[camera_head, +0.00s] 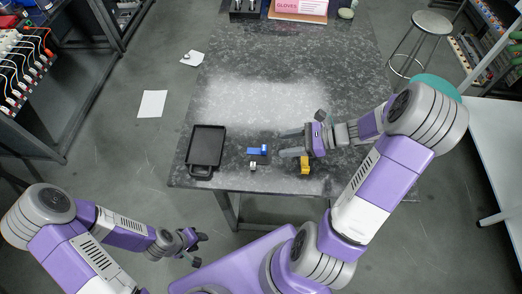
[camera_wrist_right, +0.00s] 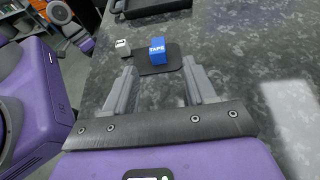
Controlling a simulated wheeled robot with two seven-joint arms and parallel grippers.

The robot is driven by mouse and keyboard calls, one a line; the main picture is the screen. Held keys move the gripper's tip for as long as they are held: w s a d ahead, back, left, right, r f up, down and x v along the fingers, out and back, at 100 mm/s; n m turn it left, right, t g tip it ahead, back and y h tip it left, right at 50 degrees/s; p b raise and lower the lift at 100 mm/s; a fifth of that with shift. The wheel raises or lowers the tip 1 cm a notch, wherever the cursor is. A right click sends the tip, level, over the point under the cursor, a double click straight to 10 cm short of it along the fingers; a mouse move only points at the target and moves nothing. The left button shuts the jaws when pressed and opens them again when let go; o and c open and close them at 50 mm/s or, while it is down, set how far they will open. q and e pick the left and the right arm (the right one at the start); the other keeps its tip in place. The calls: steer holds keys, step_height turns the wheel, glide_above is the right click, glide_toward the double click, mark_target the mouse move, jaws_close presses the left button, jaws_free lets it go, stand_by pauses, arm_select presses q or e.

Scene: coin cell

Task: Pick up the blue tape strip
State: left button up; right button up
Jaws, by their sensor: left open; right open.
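The blue tape strip (camera_head: 257,150) is a small blue block on a dark pad (camera_head: 260,160) near the table's front edge. In the right wrist view the blue block (camera_wrist_right: 157,50) is marked "TAPE" and sits on the dark pad (camera_wrist_right: 173,64). My right gripper (camera_head: 285,143) is open and empty, just right of the block, with its fingers pointing toward it. In the right wrist view its fingertips (camera_wrist_right: 160,75) are spread either side of the line to the block, and they stop short of it. My left gripper (camera_head: 199,248) is open and empty, off the table at the lower left.
A black tray (camera_head: 206,137) lies left of the tape. A small white-grey block (camera_head: 253,167) stands in front of the pad. A yellow block (camera_head: 305,164) is below my right gripper in the head view. The table's middle is clear.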

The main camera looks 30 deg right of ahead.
mark_target(267, 152)
steer(key=b+x, duration=0.1)
steer(key=x, duration=0.6)
steer(key=shift+s+a+b, duration=0.15)
steer(key=shift+b, duration=0.15)
steer(key=shift+r, duration=0.1)
jaws_close()
